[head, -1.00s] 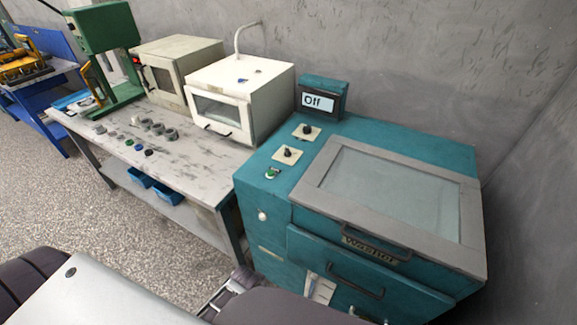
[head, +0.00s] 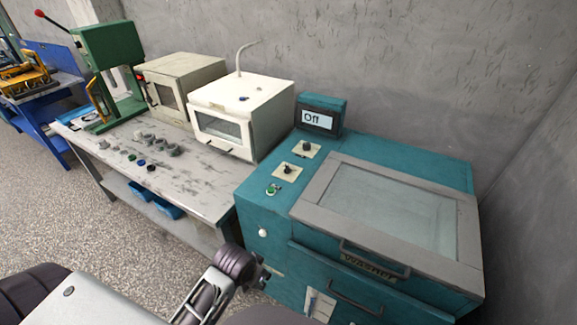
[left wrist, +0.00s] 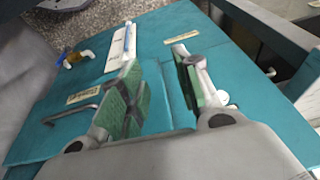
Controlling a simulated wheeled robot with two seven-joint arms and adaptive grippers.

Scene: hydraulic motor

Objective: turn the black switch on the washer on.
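The teal washer (head: 262,215) stands at the right with a display reading "Off" (head: 318,119) at its back. Two black knob switches stand on pale square plates on its top left: a rear one (head: 304,147) and a front one (head: 288,169). A green button (head: 271,190) sits in front of them. My left gripper (head: 262,277) is low, beside the washer's front left and below the switches, touching neither switch. In the left wrist view its green-padded fingers (left wrist: 158,80) are apart and empty, facing the teal surface. My right gripper is not in view.
The washer's grey-framed glass lid (head: 390,205) and front handles (head: 375,260) stick out. A worktable (head: 190,190) with a white oven (head: 240,115) and small parts stands to the left. A grey wall rises behind. The space above the washer is clear.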

